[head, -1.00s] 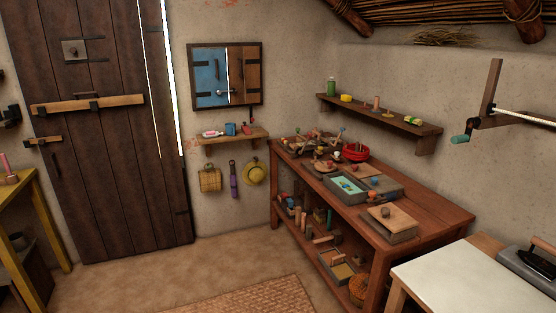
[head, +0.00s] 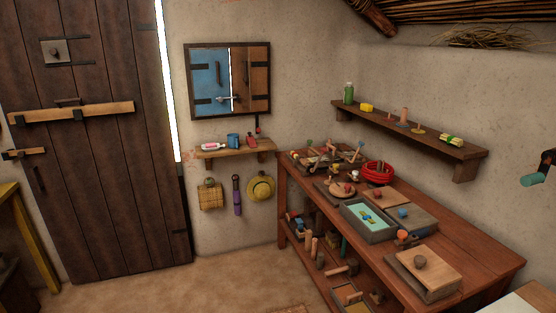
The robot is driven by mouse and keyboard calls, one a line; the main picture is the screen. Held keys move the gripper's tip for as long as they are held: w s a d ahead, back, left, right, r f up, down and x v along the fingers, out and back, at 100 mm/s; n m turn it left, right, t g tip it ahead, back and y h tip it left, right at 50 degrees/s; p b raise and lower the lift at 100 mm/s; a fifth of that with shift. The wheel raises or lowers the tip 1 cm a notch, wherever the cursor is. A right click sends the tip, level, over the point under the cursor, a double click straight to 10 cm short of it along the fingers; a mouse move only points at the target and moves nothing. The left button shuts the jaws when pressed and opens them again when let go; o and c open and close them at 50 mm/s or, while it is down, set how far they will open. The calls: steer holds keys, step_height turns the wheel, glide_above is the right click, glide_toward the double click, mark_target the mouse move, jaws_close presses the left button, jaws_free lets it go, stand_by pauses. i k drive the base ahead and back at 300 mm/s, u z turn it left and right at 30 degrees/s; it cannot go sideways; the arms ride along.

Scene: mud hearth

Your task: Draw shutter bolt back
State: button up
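A small wall window has two closed shutters in a dark wooden frame: a blue left shutter (head: 207,77) and a brown right shutter (head: 257,79). A bright gap of light runs between them. The shutter bolt (head: 224,99) is a small pale metal piece low on the blue shutter, reaching toward the gap. It is too small to tell exactly how far it crosses. Each shutter has a dark upright handle and dark hinge straps. My gripper is not in view.
A small shelf (head: 237,150) below the window holds a bottle, a blue mug and red items; a basket and yellow hat hang beneath. A cluttered workbench (head: 478,262) stands at right, a barred plank door (head: 110,180) at left. The floor (head: 225,272) before the window is clear.

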mark_target(220, 99)
steer(key=u, duration=0.35)
steer(key=i, duration=1.25)
steer(key=u, duration=0.4)
